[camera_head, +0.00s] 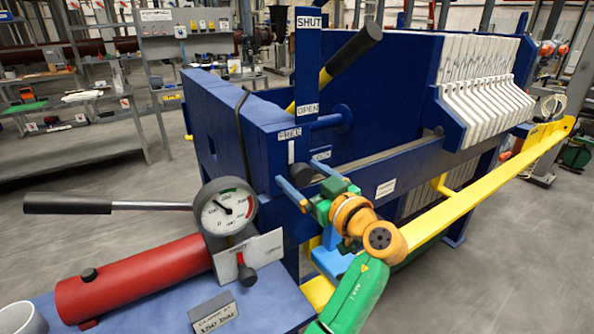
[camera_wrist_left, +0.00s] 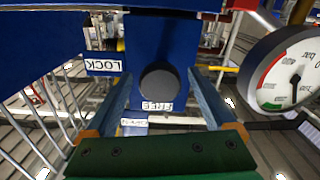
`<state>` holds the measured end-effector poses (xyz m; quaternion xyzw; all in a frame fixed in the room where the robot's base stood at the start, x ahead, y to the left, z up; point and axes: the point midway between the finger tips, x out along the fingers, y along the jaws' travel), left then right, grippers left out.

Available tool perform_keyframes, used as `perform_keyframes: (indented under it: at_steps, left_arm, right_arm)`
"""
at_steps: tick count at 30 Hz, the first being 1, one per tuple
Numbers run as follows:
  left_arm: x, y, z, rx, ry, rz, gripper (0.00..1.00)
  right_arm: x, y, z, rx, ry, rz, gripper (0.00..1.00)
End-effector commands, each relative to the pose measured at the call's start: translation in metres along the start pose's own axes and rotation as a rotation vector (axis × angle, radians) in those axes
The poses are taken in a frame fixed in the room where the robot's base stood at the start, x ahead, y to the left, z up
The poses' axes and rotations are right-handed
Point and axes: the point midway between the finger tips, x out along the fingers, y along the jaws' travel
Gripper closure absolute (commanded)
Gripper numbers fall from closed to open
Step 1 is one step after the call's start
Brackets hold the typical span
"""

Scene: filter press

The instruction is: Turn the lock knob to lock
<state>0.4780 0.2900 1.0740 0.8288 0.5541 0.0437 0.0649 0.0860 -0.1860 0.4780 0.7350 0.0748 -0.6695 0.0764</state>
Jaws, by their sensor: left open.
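The lock knob is a dark round knob (camera_head: 301,174) on the blue press frame, below the FREE label (camera_head: 289,133) and beside the LOCK label (camera_head: 321,155). In the left wrist view the knob (camera_wrist_left: 158,82) faces the camera, with the LOCK label (camera_wrist_left: 104,65) to its left and the FREE label (camera_wrist_left: 157,106) just below. My left gripper (camera_head: 298,171) is open, its two blue fingers on either side of the knob. In the wrist view gaps show between the knob and both fingers (camera_wrist_left: 160,75). My right gripper is not in view.
A pressure gauge (camera_head: 224,208) and a long black-handled lever (camera_head: 68,204) stand left of the knob, above a red cylinder (camera_head: 140,278). Another black-gripped lever (camera_head: 352,50) rises by the SHUT/OPEN plate (camera_head: 308,60). A yellow bar (camera_head: 490,185) runs along the right.

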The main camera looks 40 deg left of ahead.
Motion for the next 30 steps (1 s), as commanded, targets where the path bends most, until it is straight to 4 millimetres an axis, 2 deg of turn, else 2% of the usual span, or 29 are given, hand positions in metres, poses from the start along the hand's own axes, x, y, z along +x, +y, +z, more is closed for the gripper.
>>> perform_keyframes:
  at_steps: [3, 12, 22, 30]
  left_arm:
    - [0.0001, 0.0, 0.0003, 0.001, 0.0, 0.0, 0.13]
    - [0.0004, -0.0001, 0.0004, 0.001, -0.001, 0.0, 0.94]
    - [0.0005, -0.0001, 0.0003, 0.056, -0.001, 0.0, 0.96]
    - [0.0005, -0.0002, -0.0002, 0.249, -0.001, 0.0, 0.96]
  right_arm:
    - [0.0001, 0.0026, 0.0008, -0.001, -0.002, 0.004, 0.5]
    - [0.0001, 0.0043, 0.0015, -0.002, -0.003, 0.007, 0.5]
    - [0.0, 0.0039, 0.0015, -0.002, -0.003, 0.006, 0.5]
    - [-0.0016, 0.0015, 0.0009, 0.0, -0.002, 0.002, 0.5]
